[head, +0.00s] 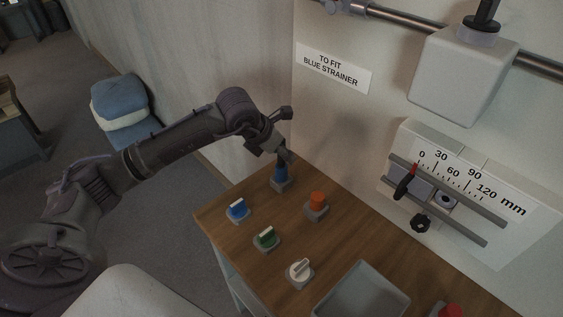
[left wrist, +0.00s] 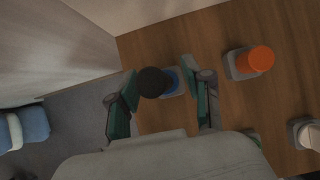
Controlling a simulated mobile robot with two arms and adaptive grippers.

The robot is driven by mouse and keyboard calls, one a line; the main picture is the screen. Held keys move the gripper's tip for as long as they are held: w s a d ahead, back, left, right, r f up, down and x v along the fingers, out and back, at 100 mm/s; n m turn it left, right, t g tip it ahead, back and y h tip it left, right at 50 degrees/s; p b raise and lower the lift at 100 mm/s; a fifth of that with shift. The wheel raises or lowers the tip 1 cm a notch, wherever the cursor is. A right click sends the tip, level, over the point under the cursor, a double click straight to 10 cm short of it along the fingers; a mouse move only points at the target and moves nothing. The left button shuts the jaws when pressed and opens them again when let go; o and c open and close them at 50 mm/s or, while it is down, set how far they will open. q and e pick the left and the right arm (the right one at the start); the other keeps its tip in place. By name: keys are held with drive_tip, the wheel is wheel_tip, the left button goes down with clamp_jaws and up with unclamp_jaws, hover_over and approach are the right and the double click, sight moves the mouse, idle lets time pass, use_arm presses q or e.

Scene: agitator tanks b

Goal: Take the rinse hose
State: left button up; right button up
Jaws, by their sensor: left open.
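No item that I can surely name as the rinse hose shows. My left gripper (head: 286,154) is at the back left corner of the wooden table, over a blue piece (head: 280,173) on a small grey base. In the left wrist view, my left gripper (left wrist: 163,100) is open. A round black top (left wrist: 153,82) shows between its fingers, with the blue piece (left wrist: 173,82) partly hidden behind it. I cannot tell whether the fingers touch it. My right gripper is out of view.
An orange cylinder (head: 317,200) on a base stands close by to the right. Blue (head: 237,208), green (head: 266,236) and white (head: 299,269) knobs and a grey tray (head: 345,312) are nearer. A wall rises behind, with a "blue strainer" sign (head: 335,67) and a millimetre scale (head: 465,180).

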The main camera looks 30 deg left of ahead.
use_arm(q)
drive_tip(key=shift+f, duration=0.15)
drive_tip(key=shift+w, duration=0.1)
clamp_jaws()
idle(0.4)
wheel_tip(320, 180, up, 4)
drive_tip(key=shift+r+b, duration=0.1)
drive_tip(key=shift+b, duration=0.7)
drive_tip(key=s+d+r+b, duration=0.2)
drive_tip(key=s+d+r, duration=0.4)
drive_tip(key=s, duration=0.4)
drive_tip(key=shift+r, duration=0.45)
drive_tip(key=c, duration=0.6)
unclamp_jaws()
clamp_jaws()
